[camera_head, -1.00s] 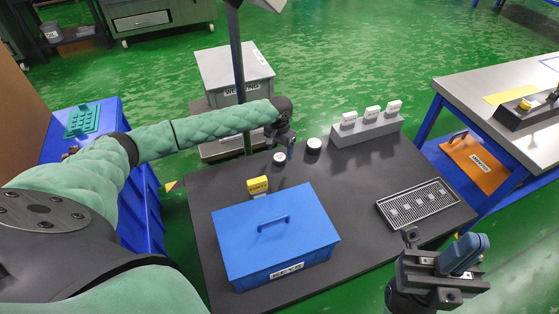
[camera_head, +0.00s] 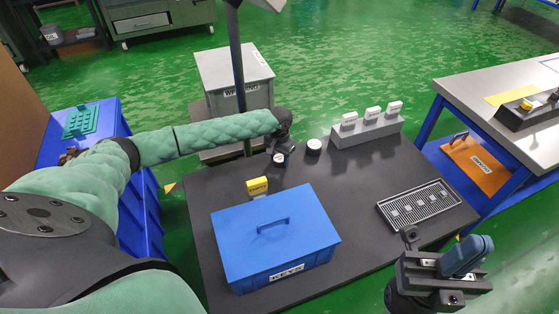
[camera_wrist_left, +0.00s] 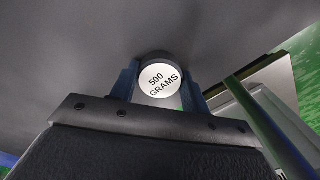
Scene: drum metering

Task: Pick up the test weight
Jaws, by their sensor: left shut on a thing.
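The test weight is a short dark cylinder with a white top (camera_head: 280,158) near the back edge of the dark table. In the left wrist view its top (camera_wrist_left: 160,81) reads "500 GRAMS". My left gripper (camera_wrist_left: 160,88) is shut on it, with one blue finger at each side. In the head view this gripper (camera_head: 280,150) is partly hidden by its own wrist, and I cannot tell whether the weight is off the table. My right gripper (camera_head: 440,248) is open and empty at the lower right, off the table's front edge.
A similar white-topped cylinder (camera_head: 313,146) stands just right of the test weight. A grey block (camera_head: 366,132) with white-labelled pieces is beyond it. A blue "KEYS" box (camera_head: 315,235), yellow tag (camera_head: 257,186) and slotted tray (camera_head: 390,206) are on the table (camera_head: 350,195). A dark post (camera_head: 237,50) rises behind.

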